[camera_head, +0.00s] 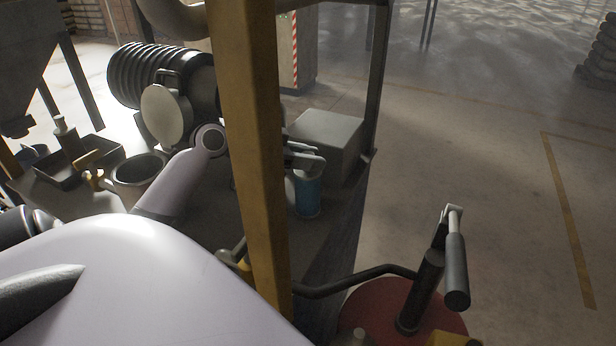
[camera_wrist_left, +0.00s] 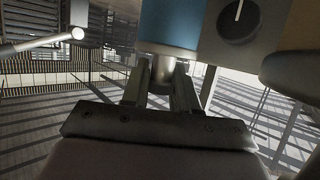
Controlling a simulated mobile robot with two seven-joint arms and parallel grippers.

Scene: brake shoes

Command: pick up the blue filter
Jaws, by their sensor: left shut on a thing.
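The blue filter (camera_head: 307,195) is an upright blue cylinder near the right edge of the workbench, beside a grey box. My left gripper (camera_head: 304,160) is at its top, partly hidden behind a yellow post. In the left wrist view the filter's blue body (camera_wrist_left: 168,24) shows at the top of the picture, with a narrower metal end between the fingers of my left gripper (camera_wrist_left: 161,85). The gripper is shut on that end. I cannot tell whether the filter's base touches the bench. My right gripper is not in view.
The yellow post (camera_head: 254,130) stands in front of my left arm. The grey box (camera_head: 326,142) is just behind the filter. A dark tray (camera_head: 72,168) and a round pot (camera_head: 137,176) are at left. A red round base (camera_head: 375,312) with a black lever stands at lower right.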

